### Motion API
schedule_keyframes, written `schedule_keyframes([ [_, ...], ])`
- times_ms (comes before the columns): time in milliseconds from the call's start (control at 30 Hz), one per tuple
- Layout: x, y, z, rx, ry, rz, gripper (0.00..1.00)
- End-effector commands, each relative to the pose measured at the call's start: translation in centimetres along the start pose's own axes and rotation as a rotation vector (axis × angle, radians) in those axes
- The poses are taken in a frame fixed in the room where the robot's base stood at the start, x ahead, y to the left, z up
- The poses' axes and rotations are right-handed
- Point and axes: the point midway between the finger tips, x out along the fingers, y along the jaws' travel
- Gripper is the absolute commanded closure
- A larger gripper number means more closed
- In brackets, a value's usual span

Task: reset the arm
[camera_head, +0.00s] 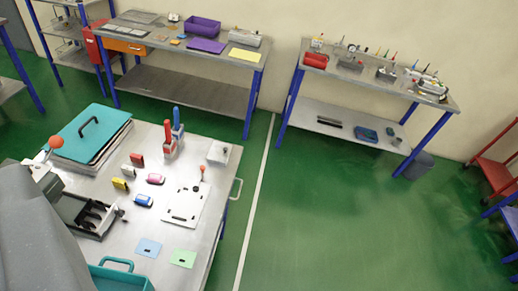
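My gripper (108,222) is at the lower left, in front of my grey arm cover. Its two dark fingers look apart, with nothing seen between them. It is over the left part of a steel workbench (175,232). My arm hides the bench's near left corner. On the bench, a teal lid with a black handle (92,132) lies on a flat stack at the back left. A white plate (184,203) with slots lies right of my gripper, with a red-knobbed pin (202,173) at its back edge.
Small coloured blocks (138,160), red and blue upright tools (171,137), blue (148,248) and green cards (183,258), and a teal box (120,279) are on the bench. Two more benches (190,45) (375,75) line the wall.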

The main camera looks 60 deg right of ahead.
Motion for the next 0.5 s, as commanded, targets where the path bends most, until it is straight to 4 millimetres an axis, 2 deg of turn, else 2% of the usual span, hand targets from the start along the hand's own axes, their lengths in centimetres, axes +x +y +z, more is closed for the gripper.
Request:
schedule_keyframes([
  [33, -0.77, 0.49, -0.45, -0.008, 0.017, -0.001, 0.27],
  [133, -1.33, 0.67, -0.85, -0.022, 0.032, 0.0, 0.27],
  [500, -1.21, 0.61, -0.51, -0.024, 0.033, -0.001, 0.27],
])
